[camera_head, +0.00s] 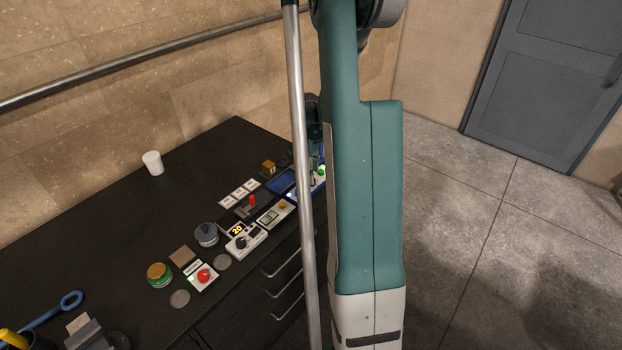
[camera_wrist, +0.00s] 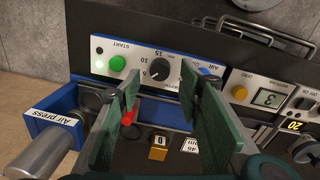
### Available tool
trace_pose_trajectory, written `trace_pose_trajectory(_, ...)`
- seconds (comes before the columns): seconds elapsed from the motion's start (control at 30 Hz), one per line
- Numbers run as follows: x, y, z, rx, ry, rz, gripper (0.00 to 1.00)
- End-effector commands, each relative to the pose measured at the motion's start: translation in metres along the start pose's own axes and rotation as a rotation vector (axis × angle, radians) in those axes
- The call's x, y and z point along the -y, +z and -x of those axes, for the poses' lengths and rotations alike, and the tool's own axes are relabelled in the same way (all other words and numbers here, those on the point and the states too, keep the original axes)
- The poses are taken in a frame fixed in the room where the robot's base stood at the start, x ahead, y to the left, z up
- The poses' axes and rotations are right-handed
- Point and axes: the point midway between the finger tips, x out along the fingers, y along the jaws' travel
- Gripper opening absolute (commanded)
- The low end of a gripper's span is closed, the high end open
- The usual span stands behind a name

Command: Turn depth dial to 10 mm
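The depth dial (camera_wrist: 160,70) is a black round knob on the white panel of the blue air press (camera_wrist: 88,75). The numbers 5, 10 and 15 curve around its left and upper side, with the word DEPTH beside it. A small light mark shows on the knob; I cannot tell its exact setting. My gripper (camera_wrist: 160,72) is open, its two green finger pads on either side of the dial in the wrist view. No contact with the knob is visible.
A red part (camera_wrist: 128,117) and a brass weight (camera_wrist: 158,148) are near my fingers. A device with a display (camera_wrist: 268,98) stands right. A white cup (camera_head: 153,162) stands on the dark bench.

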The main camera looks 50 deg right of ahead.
Motion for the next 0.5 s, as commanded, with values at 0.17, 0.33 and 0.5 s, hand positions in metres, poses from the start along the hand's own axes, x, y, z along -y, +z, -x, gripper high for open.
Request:
trace_pose_trajectory(0.17, 0.0, 0.0, -0.018, 0.0, 0.0, 0.0, 0.36)
trace_pose_trajectory(0.33, 0.0, 0.0, -0.03, 0.0, 0.0, 0.0, 0.36)
trace_pose_trajectory(0.5, 0.0, 0.0, -0.036, 0.0, 0.0, 0.0, 0.36)
